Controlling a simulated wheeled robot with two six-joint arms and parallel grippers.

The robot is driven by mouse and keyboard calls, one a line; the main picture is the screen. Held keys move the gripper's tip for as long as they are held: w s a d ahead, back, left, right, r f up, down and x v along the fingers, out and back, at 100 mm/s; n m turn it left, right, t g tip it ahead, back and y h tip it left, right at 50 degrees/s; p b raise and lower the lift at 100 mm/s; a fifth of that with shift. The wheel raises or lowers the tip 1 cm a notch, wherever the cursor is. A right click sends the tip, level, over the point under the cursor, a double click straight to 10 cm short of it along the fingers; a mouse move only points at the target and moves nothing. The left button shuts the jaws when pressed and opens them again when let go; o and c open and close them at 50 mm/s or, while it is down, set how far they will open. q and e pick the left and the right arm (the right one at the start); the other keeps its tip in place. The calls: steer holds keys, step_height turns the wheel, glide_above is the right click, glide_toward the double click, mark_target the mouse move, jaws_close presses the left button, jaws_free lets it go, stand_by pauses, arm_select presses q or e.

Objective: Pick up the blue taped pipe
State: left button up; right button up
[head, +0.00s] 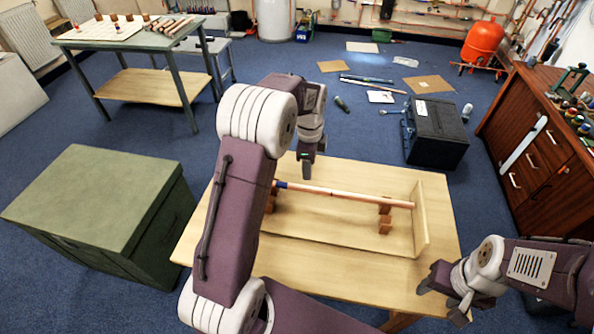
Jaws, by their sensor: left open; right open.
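The copper pipe with blue tape (345,194) lies across copper-coloured support blocks (384,225) on the wooden table. Its blue-taped end is at the left, near my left arm, and part of that end is hidden behind the arm. My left gripper (306,170) points down above the far edge of the table, just beyond the taped end. My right gripper (446,296) is open and empty near the table's right front corner, away from the pipe.
The wooden table (350,278) has a raised board (421,218) at the pipe's right end. A green chest (95,205) stands at the left and a black case (436,133) beyond the table. A workbench (135,40) and wooden drawers (545,150) flank the room.

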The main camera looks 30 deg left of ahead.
mark_target(303, 187)
arm_select(q)
steer(key=shift+g, duration=0.3)
steer(key=f, duration=0.1)
steer(key=a+f+p, duration=0.1)
steer(key=f, duration=0.2)
steer(key=shift+s+a, duration=0.2)
steer(key=shift+s, duration=0.1)
steer(key=shift+d+f, duration=0.15)
steer(key=shift+f, duration=0.2)
step_height(303, 187, down, 4)
steer(key=shift+f, duration=0.4)
steer(key=shift+r, duration=0.1)
steer(key=c, duration=0.3)
jaws_close()
arm_select(e)
step_height(303, 187, up, 2)
steer(key=shift+s+r, duration=0.1)
steer(key=shift+s, duration=0.05)
